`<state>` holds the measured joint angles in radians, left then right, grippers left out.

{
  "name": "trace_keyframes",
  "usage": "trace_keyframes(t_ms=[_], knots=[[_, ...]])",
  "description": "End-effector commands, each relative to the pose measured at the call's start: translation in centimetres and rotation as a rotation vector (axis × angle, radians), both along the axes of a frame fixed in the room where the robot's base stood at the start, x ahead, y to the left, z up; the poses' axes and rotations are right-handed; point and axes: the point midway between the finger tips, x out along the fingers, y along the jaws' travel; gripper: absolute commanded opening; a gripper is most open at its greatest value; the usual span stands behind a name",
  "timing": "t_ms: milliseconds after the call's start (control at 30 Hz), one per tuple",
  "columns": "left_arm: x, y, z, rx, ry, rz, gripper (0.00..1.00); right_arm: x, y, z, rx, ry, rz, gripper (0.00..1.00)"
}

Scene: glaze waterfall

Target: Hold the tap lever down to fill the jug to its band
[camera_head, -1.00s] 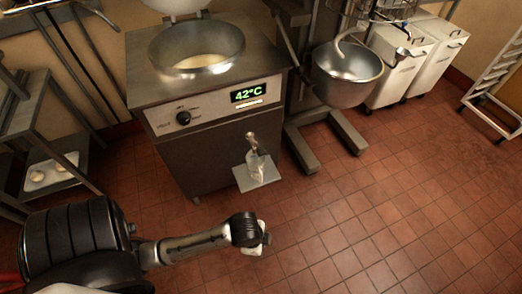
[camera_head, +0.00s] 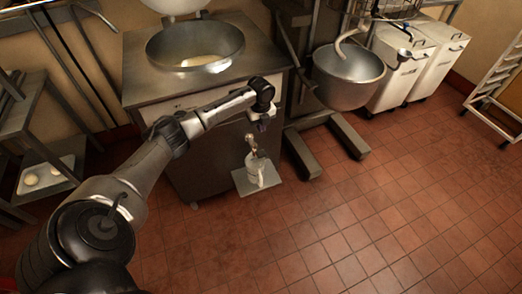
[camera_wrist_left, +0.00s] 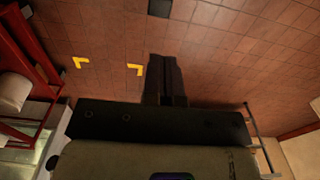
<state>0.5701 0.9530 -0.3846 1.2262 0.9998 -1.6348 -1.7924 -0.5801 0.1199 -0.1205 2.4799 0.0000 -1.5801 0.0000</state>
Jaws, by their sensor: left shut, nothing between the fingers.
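The clear jug (camera_head: 256,169) stands upright on a small metal shelf (camera_head: 243,186) at the front of the steel glaze machine (camera_head: 205,158). The tap (camera_head: 251,142) is right above the jug; its lever is too small to make out. The jug's band and fill level cannot be read. My left gripper (camera_head: 262,125) is shut and empty, pointing down in front of the machine, above the tap. I cannot tell whether it touches the tap. In the left wrist view its closed fingers (camera_wrist_left: 165,78) show against the floor. My right gripper is not in view.
The machine's round basin (camera_head: 195,47) holds pale glaze. A mixer bowl (camera_head: 347,78) stands to the right, near white bins (camera_head: 402,66). A rack with a tray (camera_head: 47,172) is at the left. The tiled floor (camera_head: 360,220) in front is clear.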

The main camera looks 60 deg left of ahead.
Motion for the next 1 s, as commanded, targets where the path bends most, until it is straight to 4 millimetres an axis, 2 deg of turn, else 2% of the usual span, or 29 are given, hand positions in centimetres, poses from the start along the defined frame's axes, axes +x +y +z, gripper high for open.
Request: trace_keyframes(t_ms=[367,467,800,1000], knots=[[0.0,-0.1,-0.7,0.0,0.001,0.0,0.0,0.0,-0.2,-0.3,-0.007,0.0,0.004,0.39],[0.0,-0.1,-1.8,-0.001,0.001,0.0,0.0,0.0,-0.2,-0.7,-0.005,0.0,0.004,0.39],[0.0,-0.2,-8.3,-0.001,0.002,0.001,0.0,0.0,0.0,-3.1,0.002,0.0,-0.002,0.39],[0.0,-0.1,-11.4,0.0,0.002,0.001,0.0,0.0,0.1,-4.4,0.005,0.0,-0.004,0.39]])
